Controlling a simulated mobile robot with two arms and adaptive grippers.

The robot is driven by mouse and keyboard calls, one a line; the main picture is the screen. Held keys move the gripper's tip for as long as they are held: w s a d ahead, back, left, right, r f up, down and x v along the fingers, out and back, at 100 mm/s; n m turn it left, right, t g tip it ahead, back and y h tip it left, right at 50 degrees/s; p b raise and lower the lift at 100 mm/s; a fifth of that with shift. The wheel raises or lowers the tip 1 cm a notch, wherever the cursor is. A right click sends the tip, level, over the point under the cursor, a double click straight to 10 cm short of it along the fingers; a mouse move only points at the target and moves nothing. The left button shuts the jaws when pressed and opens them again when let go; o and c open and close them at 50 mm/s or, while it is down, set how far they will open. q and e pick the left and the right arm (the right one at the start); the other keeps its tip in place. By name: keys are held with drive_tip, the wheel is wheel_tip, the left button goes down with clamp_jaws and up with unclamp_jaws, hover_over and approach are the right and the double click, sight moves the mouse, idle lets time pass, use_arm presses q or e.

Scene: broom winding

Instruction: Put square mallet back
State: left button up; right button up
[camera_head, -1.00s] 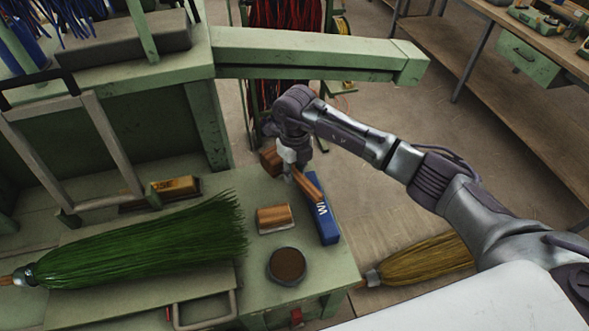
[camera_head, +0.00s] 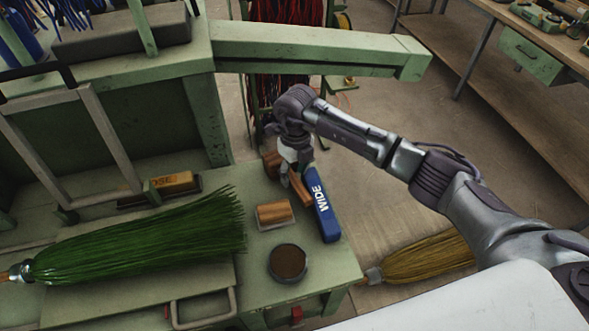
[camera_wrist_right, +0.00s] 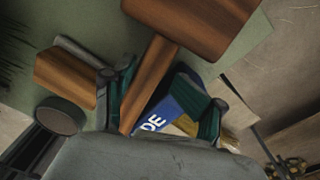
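The square mallet has a brown wooden head (camera_head: 271,164) and a wooden handle (camera_head: 301,190). It lies at the back right of the green bench top, its handle beside the blue WIDE block (camera_head: 323,208). My right gripper (camera_head: 291,178) is down over the handle, hiding part of it. In the right wrist view, the mallet head (camera_wrist_right: 190,25) is at the top and the handle (camera_wrist_right: 150,88) runs between the fingers (camera_wrist_right: 160,85). The fingers are spread, with gaps beside the handle; the blue block (camera_wrist_right: 183,103) shows near the right finger. My left gripper is not in view.
A small wooden block (camera_head: 274,214) and a round dark tin (camera_head: 288,262) sit left of the blue block. A green broom (camera_head: 140,240) covers the bench's left. A green beam (camera_head: 310,52) extends behind my right arm. A straw broom (camera_head: 425,260) lies right of the bench.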

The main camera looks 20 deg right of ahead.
drive_tip(key=shift+s+r, duration=0.1)
idle(0.3)
drive_tip(key=shift+r+p, duration=0.6)
drive_tip(key=shift+r, duration=0.35)
wheel_tip(320, 180, up, 12)
drive_tip(key=b, duration=0.4)
drive_tip(key=shift+w+f, duration=0.25)
